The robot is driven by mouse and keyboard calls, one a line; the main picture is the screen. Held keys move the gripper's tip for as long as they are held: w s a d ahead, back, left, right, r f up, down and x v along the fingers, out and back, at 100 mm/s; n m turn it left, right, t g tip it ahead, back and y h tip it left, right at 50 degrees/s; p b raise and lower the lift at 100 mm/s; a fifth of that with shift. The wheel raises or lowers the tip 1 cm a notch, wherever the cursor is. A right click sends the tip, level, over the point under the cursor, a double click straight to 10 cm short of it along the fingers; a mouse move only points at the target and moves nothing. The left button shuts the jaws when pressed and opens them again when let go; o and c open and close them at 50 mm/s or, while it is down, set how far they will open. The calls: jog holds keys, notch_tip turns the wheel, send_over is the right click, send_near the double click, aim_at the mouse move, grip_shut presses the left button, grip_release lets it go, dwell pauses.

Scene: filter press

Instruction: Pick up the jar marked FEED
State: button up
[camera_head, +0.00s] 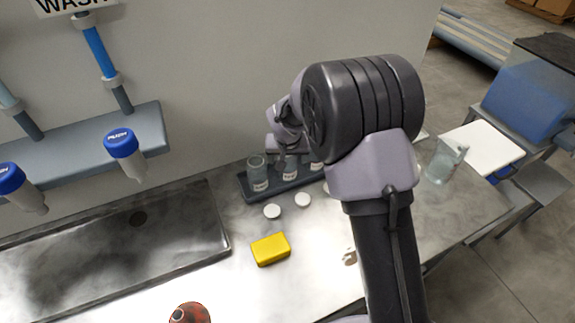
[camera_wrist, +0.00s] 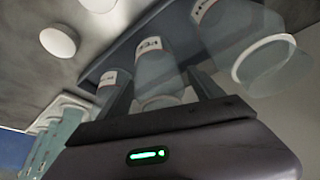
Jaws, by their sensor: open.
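Clear jars with white labels stand in a dark rack (camera_head: 246,187). In the wrist view, a middle jar (camera_wrist: 160,72) stands between the two fingers of my open gripper (camera_wrist: 161,84). Its label appears to begin with FE, but the small print is not fully clear. Another jar (camera_wrist: 245,45) is to the right of the fingers, and a third (camera_wrist: 108,82) is partly hidden by the left finger. In the head view, my gripper (camera_head: 281,160) is over the rack by the middle jar (camera_head: 290,170); whether it touches cannot be told.
Two white lids (camera_head: 272,211) (camera_head: 303,199) and a yellow block (camera_head: 271,249) lie on the bench in front of the rack. A metal sink (camera_head: 110,250) is at left, under blue-capped fittings (camera_head: 121,142). A clear jug (camera_head: 444,162) stands at right. The wall is close behind the rack.

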jog(key=c, duration=1.5)
jog(key=shift+o, duration=0.2)
jog(key=shift+r, duration=0.1)
